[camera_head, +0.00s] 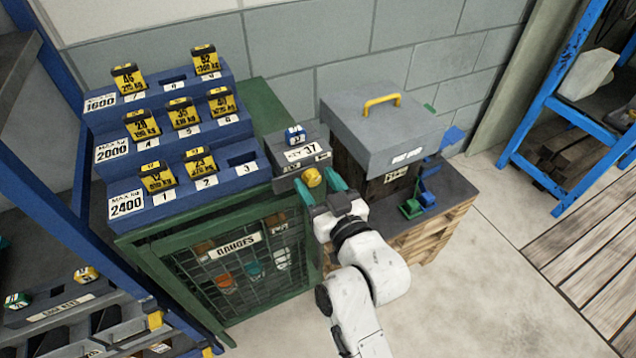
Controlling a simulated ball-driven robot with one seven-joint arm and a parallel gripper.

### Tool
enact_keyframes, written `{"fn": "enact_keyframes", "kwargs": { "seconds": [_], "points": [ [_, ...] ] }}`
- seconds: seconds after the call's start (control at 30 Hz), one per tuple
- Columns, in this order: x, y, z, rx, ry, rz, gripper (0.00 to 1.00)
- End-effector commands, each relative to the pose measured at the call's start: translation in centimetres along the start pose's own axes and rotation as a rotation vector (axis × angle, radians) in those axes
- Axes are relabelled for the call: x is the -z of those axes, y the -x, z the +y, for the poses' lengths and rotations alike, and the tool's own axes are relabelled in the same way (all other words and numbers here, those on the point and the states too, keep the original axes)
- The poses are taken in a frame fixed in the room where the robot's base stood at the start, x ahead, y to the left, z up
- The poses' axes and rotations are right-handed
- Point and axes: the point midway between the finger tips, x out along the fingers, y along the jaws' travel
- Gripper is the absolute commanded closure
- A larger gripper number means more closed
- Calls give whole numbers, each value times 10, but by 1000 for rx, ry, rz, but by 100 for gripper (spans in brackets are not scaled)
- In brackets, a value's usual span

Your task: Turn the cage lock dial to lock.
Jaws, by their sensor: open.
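The cage lock dial looks to be the round yellow knob (312,177) on the front of a grey box (297,145) labelled KEY 37. The box sits at the right end of the green gauge cage (210,270), which has a mesh front and a GAUGES sign. My gripper (319,183) is open, with one teal finger on each side of the yellow knob in this view. I cannot tell whether the fingers touch it. The knob's pointer and its lock marking are not readable. My white arm comes up from the lower right and hides part of the cage's right side.
A blue stepped rack (168,198) with yellow weight tags stands on the cage. To the right, a grey lidded box (380,125) with a yellow handle stands above a wooden crate (440,232). Blue shelving stands at far left and right. The floor at lower right is clear.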

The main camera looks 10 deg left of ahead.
Motion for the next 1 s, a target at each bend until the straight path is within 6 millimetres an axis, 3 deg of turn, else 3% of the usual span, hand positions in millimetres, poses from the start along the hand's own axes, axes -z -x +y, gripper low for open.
{"fn": "enact_keyframes", "kwargs": {
  "seconds": [0.1,0.7,1.0],
  "points": [
    [0,0,0,0,0,0,43],
    [0,0,0,0,0,0,100],
    [0,0,0,0,1,0,100]
  ]
}}
